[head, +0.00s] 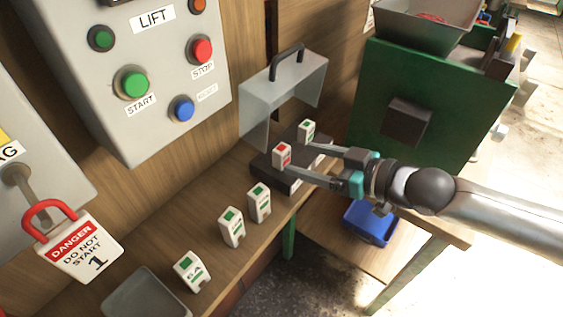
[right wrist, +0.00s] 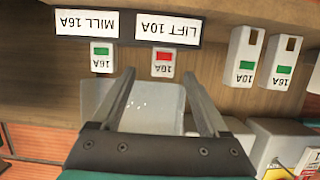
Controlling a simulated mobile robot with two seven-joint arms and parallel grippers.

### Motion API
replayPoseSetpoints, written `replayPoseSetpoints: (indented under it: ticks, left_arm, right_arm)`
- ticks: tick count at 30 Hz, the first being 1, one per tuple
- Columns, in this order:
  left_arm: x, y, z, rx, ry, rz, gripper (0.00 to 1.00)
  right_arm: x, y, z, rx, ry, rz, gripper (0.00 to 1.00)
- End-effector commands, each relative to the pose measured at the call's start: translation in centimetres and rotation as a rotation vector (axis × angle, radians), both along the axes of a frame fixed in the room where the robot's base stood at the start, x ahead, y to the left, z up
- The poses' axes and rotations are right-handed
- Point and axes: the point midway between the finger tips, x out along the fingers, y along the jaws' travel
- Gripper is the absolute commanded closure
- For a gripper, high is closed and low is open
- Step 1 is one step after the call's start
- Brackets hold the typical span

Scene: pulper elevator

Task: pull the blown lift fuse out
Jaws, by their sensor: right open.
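The blown lift fuse (head: 282,155) is a small white block with a red mark, seated upright in the black fuse holder (head: 262,168). The grey cover (head: 285,95) with a black handle is raised behind the holder. My left gripper is not in view.
Three loose green-marked fuses stand along the bench: one (head: 259,203), another (head: 232,227) and one (head: 192,272) near a grey tray (head: 147,295). The lift control box (head: 150,75) and a red lock with danger tag (head: 78,245) are left. A green machine (head: 440,110) is right.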

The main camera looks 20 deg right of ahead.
Motion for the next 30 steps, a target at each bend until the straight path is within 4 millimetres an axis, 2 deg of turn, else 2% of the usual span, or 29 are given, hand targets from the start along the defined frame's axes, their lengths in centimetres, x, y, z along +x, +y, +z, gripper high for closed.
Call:
replayPoseSetpoints:
  ticks: [11, 24, 30]
  left_arm:
    - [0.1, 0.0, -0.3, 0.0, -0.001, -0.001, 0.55]
    - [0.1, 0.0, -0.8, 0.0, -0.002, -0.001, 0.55]
    - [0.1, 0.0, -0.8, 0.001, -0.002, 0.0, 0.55]
  right_arm:
    - [1.0, 0.9, -0.2, 0.0, -0.003, 0.002, 0.22]
    - [4.2, 3.8, -0.8, 0.002, -0.001, 0.002, 0.22]
    - [4.5, 4.1, -1.0, -0.001, 0.0, 0.003, 0.22]
